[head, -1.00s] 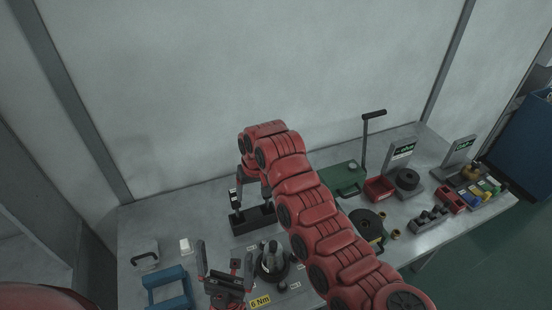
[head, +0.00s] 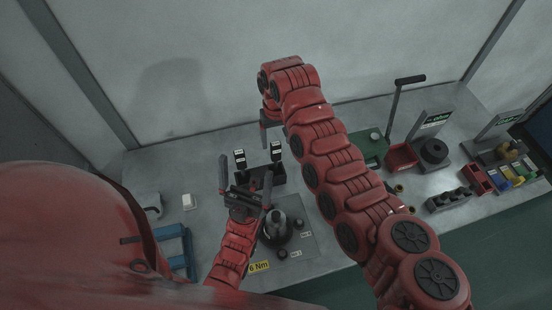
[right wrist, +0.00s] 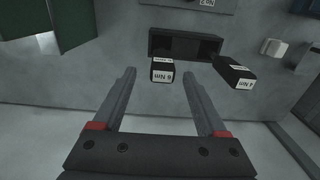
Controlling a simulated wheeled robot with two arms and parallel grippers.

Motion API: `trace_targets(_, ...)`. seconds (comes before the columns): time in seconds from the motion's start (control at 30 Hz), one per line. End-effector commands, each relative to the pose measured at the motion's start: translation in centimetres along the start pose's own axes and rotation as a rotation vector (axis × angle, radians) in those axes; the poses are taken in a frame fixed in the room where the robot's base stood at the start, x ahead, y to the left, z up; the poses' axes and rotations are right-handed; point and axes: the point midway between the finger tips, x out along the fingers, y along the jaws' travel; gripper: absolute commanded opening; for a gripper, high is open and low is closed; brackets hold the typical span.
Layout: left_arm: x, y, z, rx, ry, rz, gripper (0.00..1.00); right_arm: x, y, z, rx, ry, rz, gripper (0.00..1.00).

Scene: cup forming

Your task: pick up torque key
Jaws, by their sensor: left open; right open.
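My right gripper (head: 272,128) is open above the right key. In the right wrist view one key (right wrist: 162,72) lies between the lines of the open fingers (right wrist: 163,75), untouched as far as I see; the other key (right wrist: 235,77) is right of them. The holder (right wrist: 190,45) lies behind. My left gripper (head: 245,176) is open and empty in front of the holder, hiding part of it.
A blue frame (head: 176,246) and a small white block (head: 189,201) are at left. A green case (head: 372,148) and red bin (head: 401,157) are right.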

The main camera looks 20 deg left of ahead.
Motion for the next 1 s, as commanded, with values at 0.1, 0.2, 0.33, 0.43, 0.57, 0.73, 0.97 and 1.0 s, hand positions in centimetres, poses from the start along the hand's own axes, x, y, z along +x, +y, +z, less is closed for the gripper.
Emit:
trace_targets(0.1, -0.2, 0.0, 0.0, 0.0, 0.0, 0.0, 1.0, 1.9, 0.0, 0.0, 0.001, -0.001, 0.0, 0.75)
trace_targets(0.2, -0.1, 0.0, 0.0, 0.0, 0.0, 0.0, 1.0, 2.5, 0.0, 0.1, 0.0, -0.002, 0.0, 0.75)
trace_targets(0.33, 0.0, 0.0, 0.0, 0.0, 0.0, 0.0, 1.0, 3.8, -0.1, 0.2, 0.0, -0.003, 0.0, 0.75)
trace_targets(0.43, -0.2, 0.0, 0.0, 0.0, 0.0, 0.0, 1.0, 5.5, -0.4, 0.2, -0.002, 0.0, 0.0, 0.75)
trace_targets(0.57, -1.2, 0.1, 0.2, 0.0, -0.001, 0.0, 1.0, 7.5, -0.3, 0.2, -0.001, -0.001, 0.0, 0.75)
trace_targets(0.73, -1.1, 0.1, 0.2, 0.0, 0.0, 0.0, 1.0, 7.4, -0.3, 0.2, 0.0, 0.002, 0.0, 0.75)
trace_targets(0.97, -1.0, 0.1, 0.2, 0.0, 0.0, 0.0, 1.0, 7.4, -0.3, 0.2, 0.0, 0.001, 0.0, 0.44)
trace_targets(1.0, -1.0, 0.1, 0.2, 0.0, 0.0, 0.0, 1.0, 7.4, -0.3, 0.2, 0.0, 0.001, 0.0, 0.37)
